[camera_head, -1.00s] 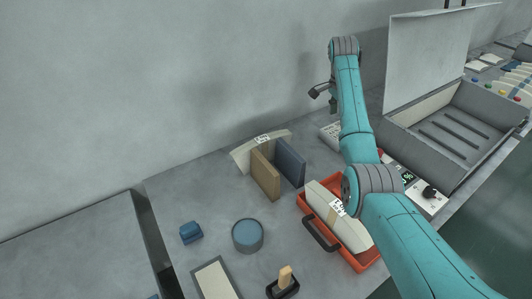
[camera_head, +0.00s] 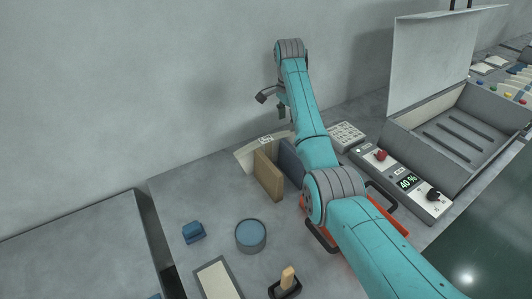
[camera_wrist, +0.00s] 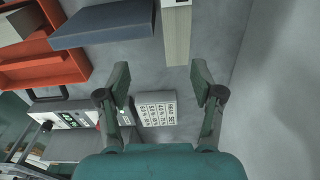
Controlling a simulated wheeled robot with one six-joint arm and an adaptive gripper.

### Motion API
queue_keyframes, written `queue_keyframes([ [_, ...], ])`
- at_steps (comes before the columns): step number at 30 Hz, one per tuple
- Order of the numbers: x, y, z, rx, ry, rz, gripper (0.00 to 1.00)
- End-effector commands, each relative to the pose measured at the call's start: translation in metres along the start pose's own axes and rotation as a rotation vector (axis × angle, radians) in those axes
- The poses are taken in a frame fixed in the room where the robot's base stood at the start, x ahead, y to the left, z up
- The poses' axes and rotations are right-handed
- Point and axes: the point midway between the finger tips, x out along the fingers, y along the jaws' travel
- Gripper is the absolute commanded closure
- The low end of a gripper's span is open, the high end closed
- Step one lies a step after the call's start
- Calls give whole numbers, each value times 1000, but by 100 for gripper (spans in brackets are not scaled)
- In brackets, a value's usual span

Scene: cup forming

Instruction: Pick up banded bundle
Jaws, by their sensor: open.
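A pale bundle with a white label (camera_head: 245,157) lies by the back wall, behind a brown panel (camera_head: 268,176) and a dark blue panel (camera_head: 291,162). My gripper (camera_head: 283,113) hangs above and near its right end. In the wrist view my gripper (camera_wrist: 163,82) is open, with nothing between its fingertips. A pale, narrow block (camera_wrist: 176,38) shows beyond the fingers; I cannot tell whether it is the bundle or the brown panel. The blue panel also shows there (camera_wrist: 103,24). My arm hides most of the orange tray (camera_head: 390,215) and whatever lies in it.
A blue round dish (camera_head: 250,236), a small blue object (camera_head: 193,232) and a wooden-handled tool (camera_head: 287,279) stand in front. The wall is close behind.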

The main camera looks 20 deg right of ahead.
Motion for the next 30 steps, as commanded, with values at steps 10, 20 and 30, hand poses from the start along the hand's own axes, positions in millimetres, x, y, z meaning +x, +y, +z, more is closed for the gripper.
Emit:
queue_keyframes([
  [10,9,-17,74,-73,-45,2,33],
  [20,52,-16,75,-72,-44,3,33],
  [30,92,-18,75,-72,-44,4,33],
])
